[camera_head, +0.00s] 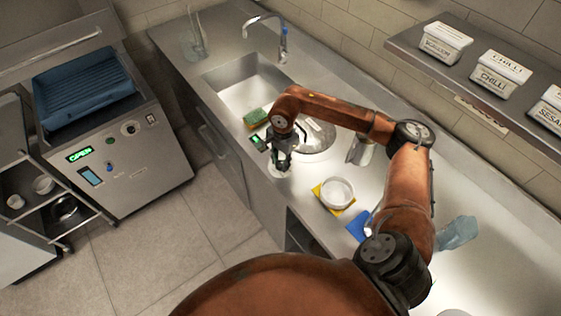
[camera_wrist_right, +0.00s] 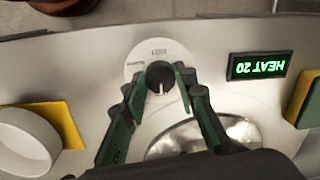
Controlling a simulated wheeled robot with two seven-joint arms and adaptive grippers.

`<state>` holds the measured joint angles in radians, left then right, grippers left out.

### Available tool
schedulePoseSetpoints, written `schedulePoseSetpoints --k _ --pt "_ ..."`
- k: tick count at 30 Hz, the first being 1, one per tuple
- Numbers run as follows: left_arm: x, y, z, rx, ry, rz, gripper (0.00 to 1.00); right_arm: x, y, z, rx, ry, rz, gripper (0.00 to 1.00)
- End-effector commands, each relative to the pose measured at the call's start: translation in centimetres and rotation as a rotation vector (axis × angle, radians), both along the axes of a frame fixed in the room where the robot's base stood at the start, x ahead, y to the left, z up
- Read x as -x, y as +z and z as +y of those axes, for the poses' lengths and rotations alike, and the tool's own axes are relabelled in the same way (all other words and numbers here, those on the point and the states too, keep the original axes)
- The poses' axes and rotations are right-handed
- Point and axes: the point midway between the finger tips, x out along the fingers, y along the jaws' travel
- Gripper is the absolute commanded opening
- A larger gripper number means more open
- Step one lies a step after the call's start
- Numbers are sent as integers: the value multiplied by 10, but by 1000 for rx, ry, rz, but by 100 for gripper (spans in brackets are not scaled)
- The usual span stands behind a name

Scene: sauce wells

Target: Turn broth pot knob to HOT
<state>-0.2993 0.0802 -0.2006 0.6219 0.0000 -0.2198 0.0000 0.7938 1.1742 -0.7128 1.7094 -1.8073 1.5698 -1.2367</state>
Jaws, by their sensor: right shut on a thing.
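The broth pot knob (camera_wrist_right: 160,76) is a dark round knob with a pale pointer line, set on a white round dial plate (camera_wrist_right: 139,56) in the counter. The dial's print is too small to read surely. My right gripper (camera_wrist_right: 160,82) has its two fingers on either side of the knob and is shut on it. In the head view my right gripper (camera_head: 279,165) reaches down at the counter's front edge, and its fingers hide the knob. A green display (camera_wrist_right: 259,66) beside the knob reads HEAT 20, upside down. The shiny round pot top (camera_head: 318,139) is partly behind my arm. My left gripper is not in view.
A white bowl (camera_head: 339,191) stands on a yellow cloth (camera_head: 321,197), with a blue cloth (camera_head: 358,227) nearby. A green sponge (camera_head: 256,117) lies by the sink (camera_head: 236,92). Labelled tubs (camera_head: 497,77) stand on the wall shelf. A machine reading OPEN (camera_head: 80,154) stands left across free floor.

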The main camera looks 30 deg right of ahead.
Motion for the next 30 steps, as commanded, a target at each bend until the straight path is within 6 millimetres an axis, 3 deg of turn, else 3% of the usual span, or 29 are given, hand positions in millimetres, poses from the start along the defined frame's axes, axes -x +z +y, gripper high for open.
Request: schedulePoseSetpoints --k 8,20,30 --pt "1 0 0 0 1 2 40 0 0 0 0 0 0 2" --pt "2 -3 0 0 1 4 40 0 0 0 0 -94 0 2" --pt "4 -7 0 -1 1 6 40 0 0 0 1 -374 0 2"
